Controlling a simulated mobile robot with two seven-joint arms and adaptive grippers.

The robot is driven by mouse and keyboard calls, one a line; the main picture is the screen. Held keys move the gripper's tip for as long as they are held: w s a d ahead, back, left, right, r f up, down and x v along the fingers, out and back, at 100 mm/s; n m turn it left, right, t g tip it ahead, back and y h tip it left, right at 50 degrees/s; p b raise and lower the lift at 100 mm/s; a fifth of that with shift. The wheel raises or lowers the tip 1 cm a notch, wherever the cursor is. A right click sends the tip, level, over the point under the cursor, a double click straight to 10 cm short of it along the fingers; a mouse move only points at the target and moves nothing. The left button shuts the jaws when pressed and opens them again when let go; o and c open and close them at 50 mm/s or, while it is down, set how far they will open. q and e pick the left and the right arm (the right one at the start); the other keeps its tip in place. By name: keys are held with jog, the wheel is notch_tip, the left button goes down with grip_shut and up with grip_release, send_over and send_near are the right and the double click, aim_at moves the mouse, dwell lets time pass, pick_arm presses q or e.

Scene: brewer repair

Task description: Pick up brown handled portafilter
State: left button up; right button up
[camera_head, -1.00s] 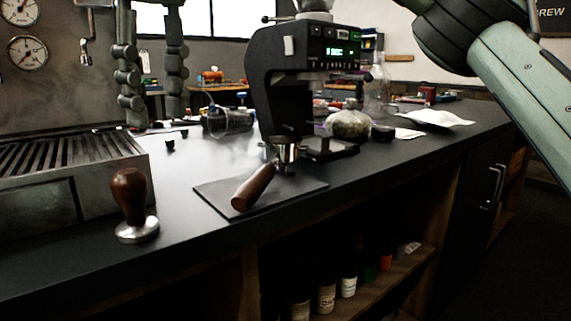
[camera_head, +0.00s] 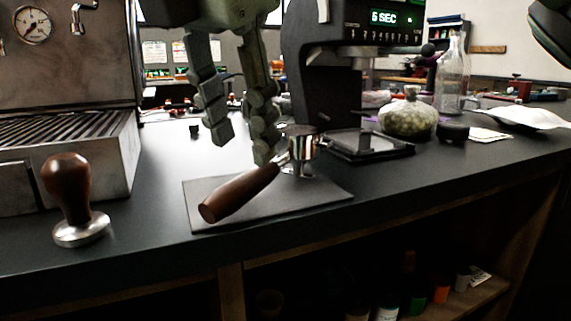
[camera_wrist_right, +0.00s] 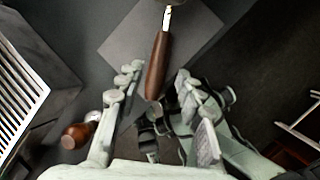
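The brown handled portafilter (camera_head: 238,194) lies on a dark grey mat (camera_head: 325,196) on the counter. Its wooden handle points to the front left and its metal basket is at the far right end. My right gripper (camera_head: 243,150) hangs down from above, just behind the handle in the head view. It is open and empty, with its fingers apart. In the right wrist view the portafilter handle (camera_wrist_right: 158,65) points down between the open fingers (camera_wrist_right: 158,85), one on each side. I see no contact there. My left gripper is not in view.
A wooden-handled tamper (camera_head: 69,190) stands left of the mat. The espresso machine (camera_head: 75,150) is at the left. The black grinder (camera_head: 325,85) stands behind the mat. A glass jar (camera_head: 408,121) is to the right.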

aim_at(248, 174)
jog(key=x, duration=0.6)
jog(key=shift+w+f, duration=0.15)
jog(key=shift+f, duration=0.15)
grip_shut()
jog(key=shift+r, duration=0.1)
